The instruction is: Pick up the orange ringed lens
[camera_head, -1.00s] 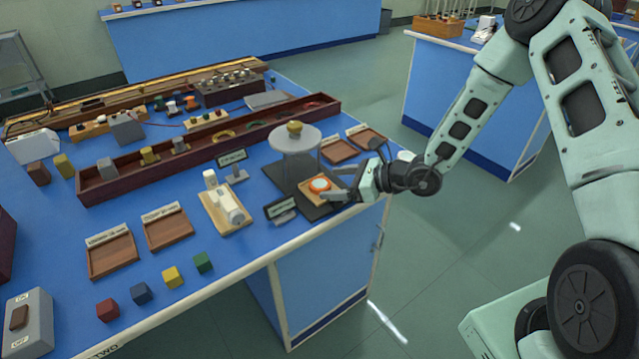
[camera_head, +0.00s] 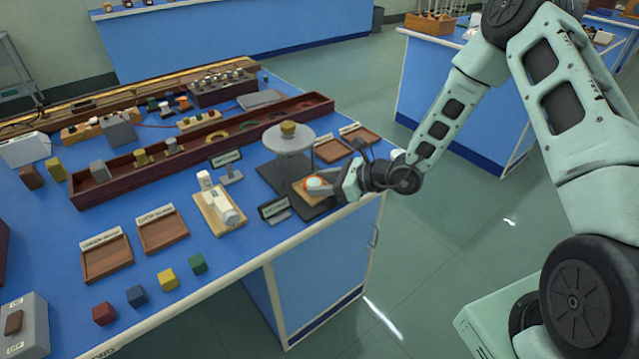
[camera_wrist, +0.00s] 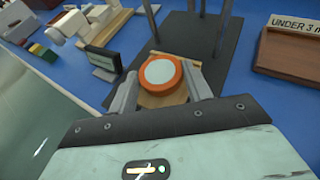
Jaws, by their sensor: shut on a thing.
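The orange ringed lens (camera_wrist: 162,78) is a round white disc in an orange ring. In the wrist view it sits between the two fingers of my gripper (camera_wrist: 160,88), which are shut on it. In the head view the lens (camera_head: 316,183) shows at the fingertips of my gripper (camera_head: 324,187), over a small wooden block (camera_head: 305,197) on a dark mat. I cannot tell whether the lens touches the wood beneath it.
A round grey stand (camera_head: 289,138) with a brass piece on top is just behind the gripper. A small dark sign (camera_head: 274,207) stands close on the left. Shallow wooden trays (camera_head: 331,149) lie behind. The bench edge is near in front.

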